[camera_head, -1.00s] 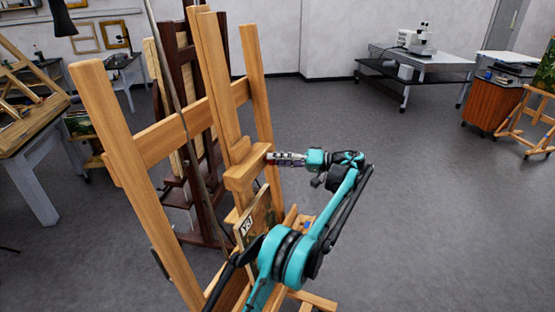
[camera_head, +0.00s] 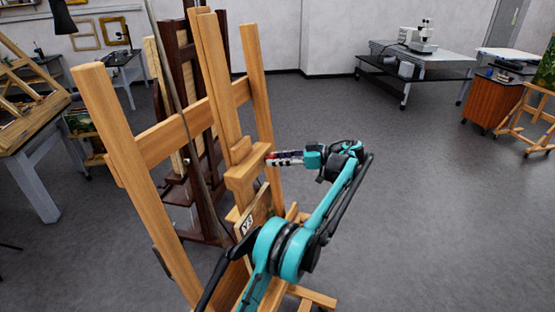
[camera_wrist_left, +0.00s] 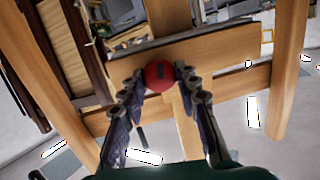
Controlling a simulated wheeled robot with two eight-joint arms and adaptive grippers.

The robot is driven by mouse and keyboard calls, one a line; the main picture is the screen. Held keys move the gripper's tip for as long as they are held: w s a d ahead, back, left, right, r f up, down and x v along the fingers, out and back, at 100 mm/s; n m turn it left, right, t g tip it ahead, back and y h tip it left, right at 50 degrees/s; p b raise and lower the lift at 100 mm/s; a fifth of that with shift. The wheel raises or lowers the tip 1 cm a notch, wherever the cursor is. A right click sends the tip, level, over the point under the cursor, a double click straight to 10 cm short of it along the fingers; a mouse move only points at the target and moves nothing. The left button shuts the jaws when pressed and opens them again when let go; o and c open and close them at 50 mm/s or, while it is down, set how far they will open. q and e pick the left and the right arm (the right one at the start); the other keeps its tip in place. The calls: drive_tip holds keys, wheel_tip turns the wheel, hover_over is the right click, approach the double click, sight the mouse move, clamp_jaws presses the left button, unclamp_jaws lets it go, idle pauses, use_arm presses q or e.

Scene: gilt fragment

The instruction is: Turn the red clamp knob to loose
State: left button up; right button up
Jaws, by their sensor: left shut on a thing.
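The red clamp knob (camera_wrist_left: 159,76) shows in the left wrist view as a round red ball with a dark slot, on the front of the wooden easel's upper clamp block (camera_wrist_left: 235,48). My left gripper (camera_wrist_left: 160,80) has its two fingers on either side of the knob and is shut on it. In the head view, my left gripper (camera_head: 270,159) reaches in from the right side of the easel and meets the clamp block (camera_head: 247,172), hiding most of the knob. My right gripper is not in view.
The wooden easel (camera_head: 120,150) holds a small labelled panel (camera_head: 252,222) below the clamp. A darker easel (camera_head: 188,190) stands behind it. A work table (camera_head: 33,150) is at the left. A metal table (camera_head: 430,65) stands far right. The floor right of my arm is clear.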

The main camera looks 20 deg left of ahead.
use_arm(q)
drive_tip(key=shift+r+n+t, duration=0.1)
drive_tip(key=shift+n+t, duration=0.2)
drive_tip(key=shift+n, duration=0.7)
drive_tip(key=o, duration=1.2)
drive_tip(key=shift+c, duration=0.2)
drive_tip(key=v, duration=0.7)
drive_tip(key=shift+d, duration=0.2)
drive_tip(key=shift+r, duration=0.1)
